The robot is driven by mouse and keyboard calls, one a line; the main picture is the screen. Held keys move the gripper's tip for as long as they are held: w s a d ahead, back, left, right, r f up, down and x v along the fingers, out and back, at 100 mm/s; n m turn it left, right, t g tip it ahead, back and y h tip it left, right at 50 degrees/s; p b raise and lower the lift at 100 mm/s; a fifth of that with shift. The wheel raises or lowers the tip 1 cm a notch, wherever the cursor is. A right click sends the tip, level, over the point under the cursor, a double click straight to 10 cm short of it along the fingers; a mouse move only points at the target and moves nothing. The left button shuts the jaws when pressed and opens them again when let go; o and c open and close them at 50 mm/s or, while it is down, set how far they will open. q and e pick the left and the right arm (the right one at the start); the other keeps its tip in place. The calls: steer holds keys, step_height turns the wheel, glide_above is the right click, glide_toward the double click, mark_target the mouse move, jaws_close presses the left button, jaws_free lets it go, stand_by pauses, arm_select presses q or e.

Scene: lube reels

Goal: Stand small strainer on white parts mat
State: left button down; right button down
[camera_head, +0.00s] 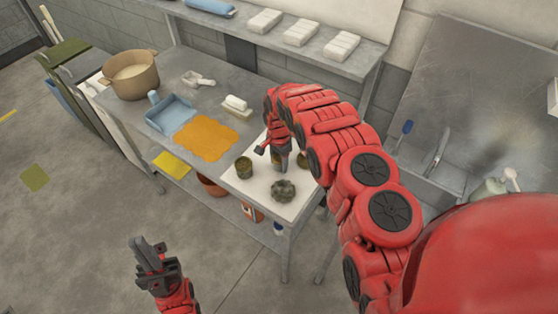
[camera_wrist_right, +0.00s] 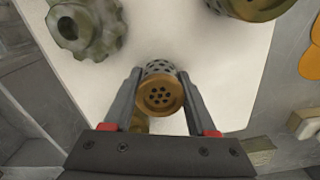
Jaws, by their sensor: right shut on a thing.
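The small strainer (camera_wrist_right: 160,90) is a perforated cylinder with a brass-coloured, holed end cap facing the right wrist camera. My right gripper (camera_wrist_right: 160,103) is shut on it, one finger on each side. The white parts mat (camera_wrist_right: 190,40) lies below it; I cannot tell whether the strainer touches the mat. In the head view the right gripper (camera_head: 280,158) is over the mat (camera_head: 262,203), and the arm hides part of it. My left gripper (camera_head: 150,250) is empty and looks open, over the floor away from the table.
On the mat stand a larger strainer (camera_head: 243,168) at left and a grey-green toothed part (camera_head: 283,190) in front. An orange mat (camera_head: 207,139), blue tray (camera_head: 171,114) and pot (camera_head: 131,75) are further left.

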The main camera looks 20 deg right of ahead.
steer(key=c, duration=0.7)
jaws_free()
steer(key=shift+f, duration=0.15)
steer(key=o, duration=0.5)
